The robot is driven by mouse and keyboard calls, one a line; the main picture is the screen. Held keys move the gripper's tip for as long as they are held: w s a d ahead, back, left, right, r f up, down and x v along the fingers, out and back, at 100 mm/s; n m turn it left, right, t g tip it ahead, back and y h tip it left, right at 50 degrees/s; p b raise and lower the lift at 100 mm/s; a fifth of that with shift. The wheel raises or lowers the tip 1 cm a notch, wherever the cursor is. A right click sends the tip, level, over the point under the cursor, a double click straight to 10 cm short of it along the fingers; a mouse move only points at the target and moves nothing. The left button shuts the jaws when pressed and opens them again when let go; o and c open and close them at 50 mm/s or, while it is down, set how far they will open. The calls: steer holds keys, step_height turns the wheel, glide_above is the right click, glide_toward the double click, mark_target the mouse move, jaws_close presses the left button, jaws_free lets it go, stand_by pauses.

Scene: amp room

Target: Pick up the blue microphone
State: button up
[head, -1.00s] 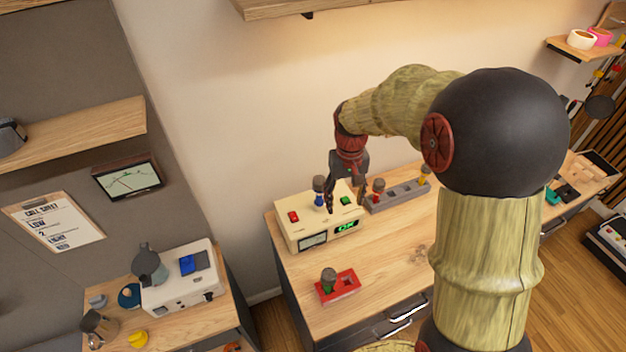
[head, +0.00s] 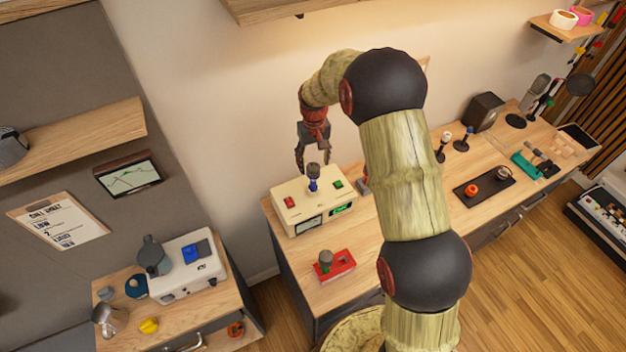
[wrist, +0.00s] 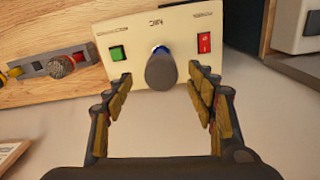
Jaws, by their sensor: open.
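The blue microphone (head: 314,184), with a grey head, stands upright in the top of a cream box (head: 325,208). My gripper (head: 312,165) is open and empty, pointing down at about the microphone's head in the head view. In the wrist view the microphone's grey head (wrist: 160,71) faces the camera, with a bit of blue behind it. There it lies between the lines of the two open fingers (wrist: 160,98), just beyond their tips. I see no contact.
The box has a green button (wrist: 117,53) and a red switch (wrist: 204,43). A grey holder with another microphone (wrist: 60,67) stands beside it. More microphones (head: 463,141) stand farther right. My arm hides part of the table.

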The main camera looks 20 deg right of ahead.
mark_target(313, 166)
steer(key=shift+a+f, duration=0.1)
steer(key=shift+f, duration=1.35)
steer(key=shift+c, duration=1.2)
steer(key=c, duration=1.1)
jaws_close()
